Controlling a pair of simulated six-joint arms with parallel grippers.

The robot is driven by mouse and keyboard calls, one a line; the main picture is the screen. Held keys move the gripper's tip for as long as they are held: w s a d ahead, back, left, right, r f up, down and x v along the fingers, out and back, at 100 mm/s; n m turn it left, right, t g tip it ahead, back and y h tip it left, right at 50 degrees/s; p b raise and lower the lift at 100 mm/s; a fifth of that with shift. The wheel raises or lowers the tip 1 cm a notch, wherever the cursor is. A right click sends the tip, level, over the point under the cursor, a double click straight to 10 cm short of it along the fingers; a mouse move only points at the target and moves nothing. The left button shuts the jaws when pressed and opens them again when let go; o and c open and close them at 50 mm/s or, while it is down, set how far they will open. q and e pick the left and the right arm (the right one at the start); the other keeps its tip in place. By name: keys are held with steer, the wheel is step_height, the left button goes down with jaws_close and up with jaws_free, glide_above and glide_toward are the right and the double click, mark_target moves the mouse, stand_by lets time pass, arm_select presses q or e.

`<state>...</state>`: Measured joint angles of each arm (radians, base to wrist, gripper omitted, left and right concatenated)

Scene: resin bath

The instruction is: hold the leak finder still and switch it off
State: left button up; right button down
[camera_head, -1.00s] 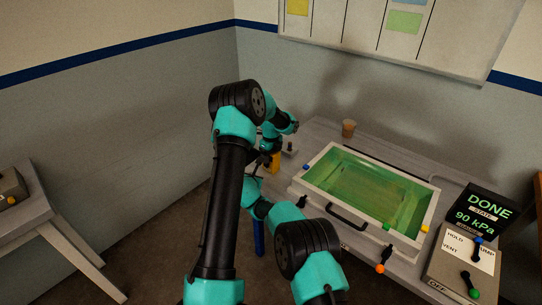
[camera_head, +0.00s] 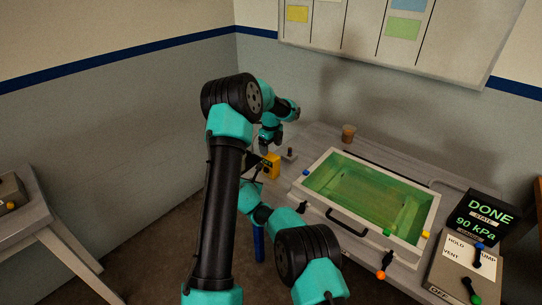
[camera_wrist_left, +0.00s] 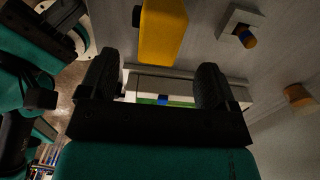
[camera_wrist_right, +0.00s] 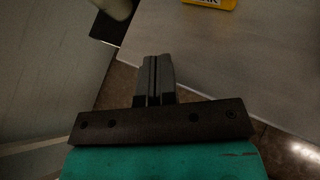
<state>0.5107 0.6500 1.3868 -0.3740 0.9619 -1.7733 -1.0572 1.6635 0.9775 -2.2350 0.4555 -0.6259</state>
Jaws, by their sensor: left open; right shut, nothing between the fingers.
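The leak finder (camera_head: 271,167) is a yellow box standing near the left end of the bench in the head view. It is a yellow block at the top of the left wrist view (camera_wrist_left: 163,35), and its lettered edge is cut off at the top of the right wrist view (camera_wrist_right: 210,3). My left gripper (camera_wrist_left: 155,82) is open and empty, with the box beyond its fingertips, apart from them. My right gripper (camera_wrist_right: 153,78) is shut and empty, pointing across the bench, a gap short of the box. The switch cannot be made out.
A green resin bath (camera_head: 434,213) with a pale rim stands right of the leak finder. A small post on a plate (camera_head: 289,154) and a brown cup (camera_head: 348,133) are close by. A control box (camera_head: 455,265) and a DONE display (camera_head: 484,214) are at the right.

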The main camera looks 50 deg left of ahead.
arm_select(q)
step_height(320, 180, up, 4)
steer(key=shift+r, duration=0.1)
stand_by(0.5)
